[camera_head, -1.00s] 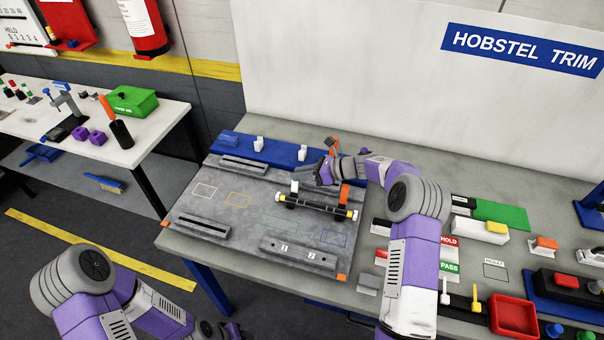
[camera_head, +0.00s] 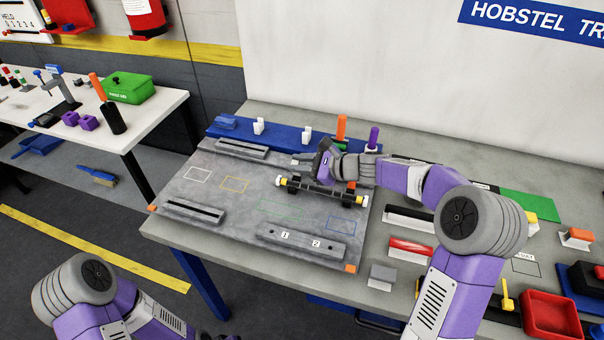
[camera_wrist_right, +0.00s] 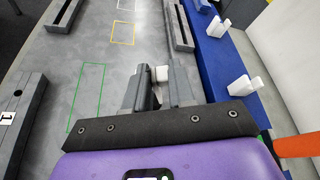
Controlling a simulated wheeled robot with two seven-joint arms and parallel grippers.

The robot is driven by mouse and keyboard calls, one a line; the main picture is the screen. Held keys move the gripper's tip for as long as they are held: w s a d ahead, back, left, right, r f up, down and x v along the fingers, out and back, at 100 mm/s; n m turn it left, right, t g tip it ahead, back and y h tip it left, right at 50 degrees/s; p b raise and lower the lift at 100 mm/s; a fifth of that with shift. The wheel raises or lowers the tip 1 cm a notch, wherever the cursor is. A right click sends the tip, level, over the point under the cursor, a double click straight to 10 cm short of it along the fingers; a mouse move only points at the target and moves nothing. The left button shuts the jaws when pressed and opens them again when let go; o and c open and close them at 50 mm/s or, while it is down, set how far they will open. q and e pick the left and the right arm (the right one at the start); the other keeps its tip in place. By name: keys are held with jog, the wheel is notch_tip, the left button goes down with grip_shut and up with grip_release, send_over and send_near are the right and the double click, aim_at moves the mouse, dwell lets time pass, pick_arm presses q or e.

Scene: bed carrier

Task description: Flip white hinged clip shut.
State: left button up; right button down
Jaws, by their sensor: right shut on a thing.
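My right gripper (camera_head: 302,160) is above the grey fixture board (camera_head: 213,213), just behind the left part of a dark bar (camera_head: 320,190) with white and yellow ends. In the right wrist view its two grey fingers (camera_wrist_right: 158,86) are closed around a small white piece (camera_wrist_right: 161,73), which looks like the white hinged clip. The gripper hides the clip in the head view, so I cannot tell its angle. A red-orange piece (camera_head: 351,185) shows at the right part of the bar. My left gripper is out of view; only its arm shows at the lower left.
Orange (camera_head: 341,127) and purple (camera_head: 373,138) upright handles stand behind my right wrist. A numbered grey block (camera_head: 302,245) lies in front. A red tray (camera_head: 551,313) is at right.

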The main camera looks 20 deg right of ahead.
jog(key=n+b, duration=0.1)
jog(key=b, duration=0.1)
jog(key=s+f+n+t+b, duration=0.1)
jog(key=b, duration=0.2)
jog(key=shift+s+a, duration=0.2)
jog(key=shift+a, duration=0.2)
jog(key=shift+s+a+f+n+t+h+b, duration=0.25)
jog(key=shift+s+n+t+b, duration=0.2)
jog(key=shift+b, duration=0.45)
jog(key=shift+s+a+f+n+t, duration=0.15)
jog(key=shift+s+a+n+t, duration=0.1)
jog(key=shift+n, duration=0.4)
jog(key=shift+s+a+f+n+t, duration=0.1)
jog(key=shift+s+f+n+t, duration=0.1)
jog(key=shift+f+n+t, duration=0.3)
jog(key=shift+s+a+f+n+t, duration=0.25)
jog(key=shift+f+n+t, duration=0.15)
jog(key=shift+n, duration=0.45)
jog(key=shift+s+a+f+n+t, duration=0.1)
jog(key=shift+s+f+n+t, duration=0.25)
jog(key=shift+n, duration=0.5)
jog(key=shift+w+f, duration=0.1)
jog(key=shift+f, duration=0.05)
jog(key=c, duration=1.1)
grip_release()
